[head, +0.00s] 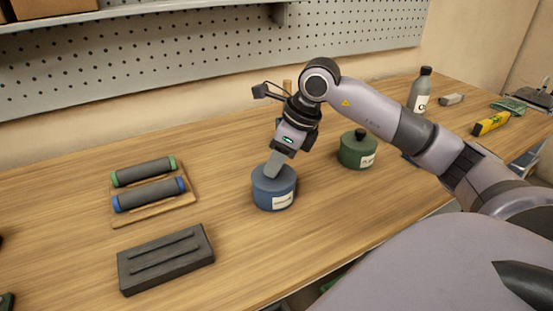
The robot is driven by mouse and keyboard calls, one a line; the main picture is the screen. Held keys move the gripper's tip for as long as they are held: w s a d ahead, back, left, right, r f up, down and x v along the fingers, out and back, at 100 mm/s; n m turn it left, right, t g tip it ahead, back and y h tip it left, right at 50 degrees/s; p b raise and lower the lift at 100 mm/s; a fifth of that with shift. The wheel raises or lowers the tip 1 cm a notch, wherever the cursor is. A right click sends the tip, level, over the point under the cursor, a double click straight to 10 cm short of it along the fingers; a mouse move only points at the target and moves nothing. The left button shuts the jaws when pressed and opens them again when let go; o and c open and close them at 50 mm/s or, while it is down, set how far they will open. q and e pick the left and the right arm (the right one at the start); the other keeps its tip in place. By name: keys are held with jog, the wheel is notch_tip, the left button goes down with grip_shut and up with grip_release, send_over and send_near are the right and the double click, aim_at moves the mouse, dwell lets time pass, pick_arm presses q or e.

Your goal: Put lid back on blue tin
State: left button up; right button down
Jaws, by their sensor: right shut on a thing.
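The blue tin (264,199) stands upright on the wooden table, with a pale label on its front. A blue lid (287,178) shows at its top and looks level; I cannot tell whether it is fully seated. My right gripper (273,168) is directly above the tin, pointing down, and is shut on the lid. Its fingers hide the lid's knob and part of the top. My left gripper is not in view.
A green tin (356,153) with a dark knob stands to the right. A wooden tray (190,204) with two dark rollers and a dark grooved block (166,260) lie to the left. A grey bottle (418,95) stands at the back right. The table's front middle is clear.

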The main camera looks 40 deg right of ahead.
dwell(0.4)
jog(key=shift+c, duration=1.4)
grip_release()
jog(key=shift+r, duration=0.1)
jog(key=shift+r+p, duration=2.7)
jog(key=shift+r, duration=0.7)
grip_shut()
